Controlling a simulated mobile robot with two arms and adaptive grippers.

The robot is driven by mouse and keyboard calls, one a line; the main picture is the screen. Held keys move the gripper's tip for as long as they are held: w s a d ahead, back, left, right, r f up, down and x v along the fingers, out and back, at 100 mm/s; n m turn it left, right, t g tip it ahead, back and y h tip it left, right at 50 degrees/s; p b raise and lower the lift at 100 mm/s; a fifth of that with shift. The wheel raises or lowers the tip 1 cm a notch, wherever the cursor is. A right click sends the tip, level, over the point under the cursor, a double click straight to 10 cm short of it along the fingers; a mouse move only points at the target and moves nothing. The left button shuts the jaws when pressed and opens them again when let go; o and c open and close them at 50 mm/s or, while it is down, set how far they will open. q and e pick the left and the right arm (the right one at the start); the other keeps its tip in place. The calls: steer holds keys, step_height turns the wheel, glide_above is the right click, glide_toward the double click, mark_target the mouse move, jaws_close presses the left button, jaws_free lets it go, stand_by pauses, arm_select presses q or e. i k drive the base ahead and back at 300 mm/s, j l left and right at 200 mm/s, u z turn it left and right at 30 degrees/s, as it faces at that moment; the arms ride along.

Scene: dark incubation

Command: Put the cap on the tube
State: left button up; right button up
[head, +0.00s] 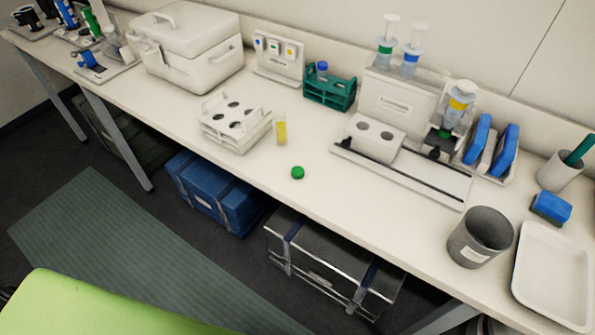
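A small clear tube with yellow contents (281,130) stands upright on the white bench, just right of a white tube rack (235,124). No cap shows on its top. A green cap (297,172) lies on the bench in front of the tube and a little to its right, apart from it. Neither of my grippers is in view.
A green rack (330,92) holding a blue-capped tube stands behind. A white device with a long rail (400,172) is to the right, then a grey cup (480,237) and white tray (553,277). A white cooler box (190,55) is left. Bench around the cap is clear.

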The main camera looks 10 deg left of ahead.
mark_target(280, 114)
steer(key=j+z, duration=0.1)
steer(key=z, duration=0.4)
steer(key=j+z, duration=0.15)
steer(key=z, duration=0.35)
steer(key=j+z, duration=0.2)
steer(key=j, duration=0.2)
steer(key=k+j+z, duration=0.2)
steer(key=j, duration=0.2)
steer(key=k+j+z, duration=0.2)
steer(key=j, duration=0.2)
steer(key=j+z, duration=0.2)
steer(key=j, duration=0.2)
steer(key=k+j, duration=0.2)
steer(key=j, duration=0.2)
